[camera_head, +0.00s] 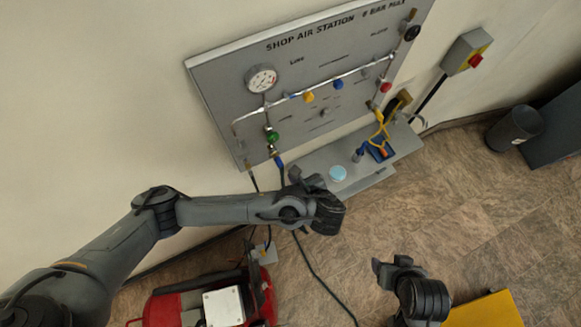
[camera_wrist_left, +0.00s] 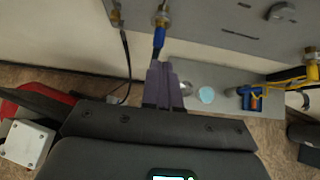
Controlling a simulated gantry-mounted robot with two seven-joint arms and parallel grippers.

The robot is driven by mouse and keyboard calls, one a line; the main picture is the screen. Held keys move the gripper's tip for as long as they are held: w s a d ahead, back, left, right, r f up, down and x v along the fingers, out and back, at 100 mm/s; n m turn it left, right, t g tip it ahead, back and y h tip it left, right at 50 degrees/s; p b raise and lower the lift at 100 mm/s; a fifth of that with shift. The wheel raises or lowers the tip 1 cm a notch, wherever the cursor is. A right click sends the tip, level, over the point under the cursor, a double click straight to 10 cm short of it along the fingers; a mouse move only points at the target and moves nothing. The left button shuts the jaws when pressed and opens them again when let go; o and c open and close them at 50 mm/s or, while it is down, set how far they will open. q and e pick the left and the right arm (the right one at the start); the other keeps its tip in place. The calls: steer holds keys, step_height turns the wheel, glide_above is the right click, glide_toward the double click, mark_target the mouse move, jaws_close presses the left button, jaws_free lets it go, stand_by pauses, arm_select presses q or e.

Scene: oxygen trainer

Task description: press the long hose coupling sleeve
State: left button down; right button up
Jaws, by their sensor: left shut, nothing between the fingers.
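A hose coupling with a brass collar and blue sleeve (camera_head: 279,161) hangs below the green-knobbed valve at the panel's lower edge. In the left wrist view the blue sleeve (camera_wrist_left: 159,38) is just beyond my left fingertips. A second fitting (camera_head: 248,166) with a dark hose hangs to its left; it also shows in the left wrist view (camera_wrist_left: 117,18). I cannot tell which is the long hose. My left gripper (camera_wrist_left: 163,68) is shut and empty, its purple fingers pointing up at the blue sleeve; contact is unclear. My right gripper (camera_head: 380,267) is low at right, away from the panel; its fingers are unclear.
The grey panel (camera_head: 225,85) carries a gauge (camera_head: 261,79) and colored knobs. A shelf below holds a light blue disc (camera_head: 338,173) and a blue tool with yellow cord (camera_head: 380,152). A red compressor (camera_head: 165,306) stands on the floor. A loose hose (camera_head: 320,270) crosses the floor.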

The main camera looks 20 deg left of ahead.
mark_target(275, 152)
arm_select(q)
steer(key=x, duration=0.3)
steer(key=b+x, duration=0.1)
steer(key=x, duration=0.3)
steer(key=r+b+x, duration=0.1)
steer(key=x, duration=0.2)
steer(key=shift+w+a+f, duration=0.2)
steer(key=shift+w+a, duration=0.2)
steer(key=shift+a, duration=0.2)
steer(key=shift+w+a+f, duration=0.15)
steer(key=shift+a, duration=0.1)
steer(key=shift+w+a, duration=0.6)
steer(key=shift+w, duration=0.2)
steer(key=shift+p, duration=0.3)
steer(key=shift+s+d, duration=0.1)
steer(key=shift+d, duration=0.05)
